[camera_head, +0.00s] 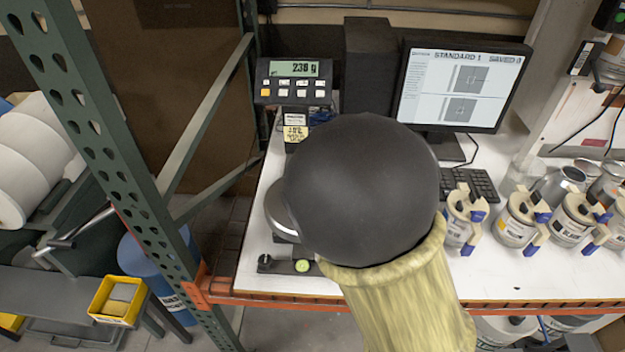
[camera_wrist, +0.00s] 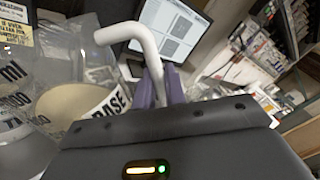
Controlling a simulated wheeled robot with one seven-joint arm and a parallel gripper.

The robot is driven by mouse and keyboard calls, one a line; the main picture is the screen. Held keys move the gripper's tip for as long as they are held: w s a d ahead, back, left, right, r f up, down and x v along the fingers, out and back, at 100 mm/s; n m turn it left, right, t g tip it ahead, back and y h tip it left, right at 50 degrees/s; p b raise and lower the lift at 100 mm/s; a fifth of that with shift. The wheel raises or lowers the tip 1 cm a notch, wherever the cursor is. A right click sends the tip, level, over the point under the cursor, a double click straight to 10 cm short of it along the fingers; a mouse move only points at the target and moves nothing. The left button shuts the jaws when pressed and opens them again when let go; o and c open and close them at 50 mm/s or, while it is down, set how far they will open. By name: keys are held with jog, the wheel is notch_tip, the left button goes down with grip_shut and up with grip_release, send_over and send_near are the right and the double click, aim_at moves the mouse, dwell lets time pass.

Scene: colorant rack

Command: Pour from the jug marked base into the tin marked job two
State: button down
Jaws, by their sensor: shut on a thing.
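In the wrist view a jug (camera_wrist: 108,108) has a white label reading BASE, with a cream-coloured surface beside the label. A white bent handle (camera_wrist: 130,32) runs between the purple fingers of my gripper (camera_wrist: 161,86), which is shut on it. Clear containers (camera_wrist: 22,100) with partly cut-off lettering show at the left edge; one label seems to begin "TW", but I cannot tell for certain which is the job two tin. In the head view my dark arm joint hides the gripper, the jug and most of the bench middle.
A scale display (camera_head: 293,82) reads about 238 at the back left of the white bench (camera_head: 250,270). A monitor (camera_head: 460,85) and keyboard (camera_head: 470,184) stand behind. Several clamped tins (camera_head: 517,220) line the right. A green rack post (camera_head: 105,130) stands at left.

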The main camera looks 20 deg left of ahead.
dwell(0.5)
jog(key=f+b, duration=0.1)
jog(key=d+f+m+b, duration=0.1)
jog(key=b, duration=0.1)
jog(key=shift+f, duration=0.1)
jog(key=f+b, duration=0.1)
jog(key=d+f+m+b, duration=0.1)
jog(key=b, duration=0.1)
jog(key=shift+s+d+m+b, duration=0.15)
jog(key=shift+d+m+b, duration=0.05)
jog(key=shift+m+b, duration=0.1)
jog(key=d+f+m+b, duration=0.3)
jog(key=f+m+b, duration=0.2)
jog(key=b, duration=0.7)
jog(key=shift+s+d+f+m, duration=0.15)
jog(key=shift+s+m, duration=0.1)
jog(key=shift+m, duration=0.15)
